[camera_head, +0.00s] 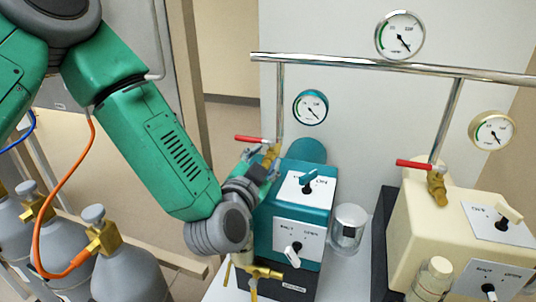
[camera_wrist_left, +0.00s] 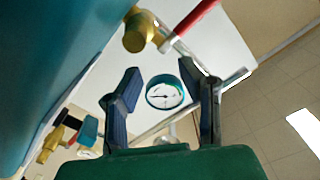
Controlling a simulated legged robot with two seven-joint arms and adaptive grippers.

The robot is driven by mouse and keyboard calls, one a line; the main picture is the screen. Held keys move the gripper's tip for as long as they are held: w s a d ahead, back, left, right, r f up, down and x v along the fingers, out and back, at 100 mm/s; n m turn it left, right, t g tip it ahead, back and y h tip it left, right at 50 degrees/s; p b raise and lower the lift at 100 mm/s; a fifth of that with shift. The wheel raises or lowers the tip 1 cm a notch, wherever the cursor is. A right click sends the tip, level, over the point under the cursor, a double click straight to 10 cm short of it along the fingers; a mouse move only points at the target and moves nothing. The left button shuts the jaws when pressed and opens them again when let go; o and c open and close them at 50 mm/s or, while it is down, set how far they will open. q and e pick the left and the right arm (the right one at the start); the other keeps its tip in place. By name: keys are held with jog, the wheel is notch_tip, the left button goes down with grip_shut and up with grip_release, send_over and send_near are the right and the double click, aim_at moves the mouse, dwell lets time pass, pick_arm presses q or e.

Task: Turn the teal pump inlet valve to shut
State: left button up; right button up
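The teal pump (camera_head: 293,225) stands right of my left arm in the head view. Its brass valve (camera_head: 271,154) sits at the foot of a vertical pipe, with a red lever (camera_head: 252,139) pointing left, crosswise to the pipe. My left gripper (camera_head: 262,165) is close beside this valve, partly overlapping it in the head view. In the left wrist view the two fingers of the gripper (camera_wrist_left: 160,78) are apart with nothing between them. The brass valve (camera_wrist_left: 138,32) and red lever (camera_wrist_left: 194,16) appear beyond the fingertips, apart from them. My right gripper does not show.
A cream pump (camera_head: 425,225) with its own red-levered valve (camera_head: 437,183) stands to the right. A chrome pipe (camera_head: 390,66) runs above both. A glass jar (camera_head: 347,230) stands between the pumps. Grey gas cylinders (camera_head: 120,265) stand at lower left.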

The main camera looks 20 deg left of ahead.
pick_arm(q)
jog(key=s, duration=0.9)
jog(key=shift+s+a+f, duration=0.1)
jog(key=shift+s+a, duration=0.15)
jog(key=shift+a, duration=0.1)
jog(key=shift+s+a, duration=0.3)
jog(key=shift+d, duration=0.1)
